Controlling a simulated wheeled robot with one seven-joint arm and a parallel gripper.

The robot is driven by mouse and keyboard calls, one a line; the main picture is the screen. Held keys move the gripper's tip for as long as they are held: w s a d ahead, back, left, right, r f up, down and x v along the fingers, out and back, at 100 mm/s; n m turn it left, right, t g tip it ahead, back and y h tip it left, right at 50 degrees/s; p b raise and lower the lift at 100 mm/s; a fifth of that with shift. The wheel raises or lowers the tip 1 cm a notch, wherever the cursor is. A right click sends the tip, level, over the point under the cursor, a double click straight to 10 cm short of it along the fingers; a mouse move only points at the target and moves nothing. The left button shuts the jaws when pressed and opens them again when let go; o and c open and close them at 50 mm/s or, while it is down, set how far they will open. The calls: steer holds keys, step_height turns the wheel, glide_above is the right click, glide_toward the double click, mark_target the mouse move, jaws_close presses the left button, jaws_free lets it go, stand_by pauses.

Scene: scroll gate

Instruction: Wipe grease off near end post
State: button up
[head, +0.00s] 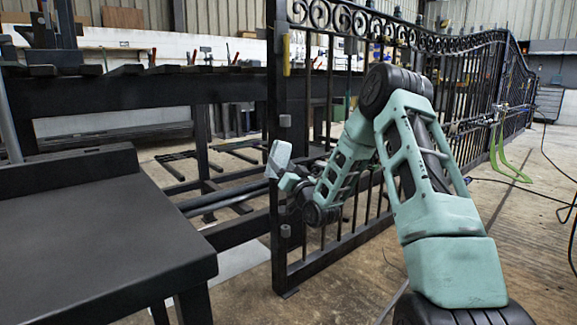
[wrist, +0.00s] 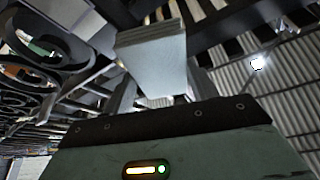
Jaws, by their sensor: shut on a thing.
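The near end post (head: 277,215) is a dark upright at the near end of the scrolled black gate (head: 340,85). My gripper (head: 279,168) is at about the post's mid-height. It is shut on a pale grey-blue pad (head: 278,157), which overlaps the post in the head view. I cannot tell whether the pad touches the post. In the wrist view the pad (wrist: 152,65) fills the space between the fingers. Small grey patches (head: 285,121) show on the post above and below the pad. Grease cannot be made out.
A dark table (head: 90,215) stands at the left front, with a dark workbench (head: 140,95) behind it. A yellow-handled item (head: 286,55) is high on the post. Green clamps or stands (head: 505,155) and cables lie farther along the gate. The floor at right is mostly open.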

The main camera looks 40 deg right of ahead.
steer(key=shift+a, duration=0.35)
steer(key=shift+w+r+p, duration=0.2)
steer(key=shift+r+p, duration=0.5)
steer(key=shift+r, duration=0.3)
steer(key=shift+s+d+f, duration=0.1)
steer(key=shift+s+d, duration=0.05)
steer(key=shift+d, duration=1.5)
steer(key=shift+s+d, duration=0.15)
steer(key=shift+d, duration=1.45)
steer(key=shift+c, duration=0.3)
steer(key=shift+a, duration=0.15)
steer(key=shift+w+a, duration=0.2)
steer(key=shift+a, duration=0.7)
steer(key=shift+w+a, duration=0.15)
steer(key=shift+a, duration=2.3)
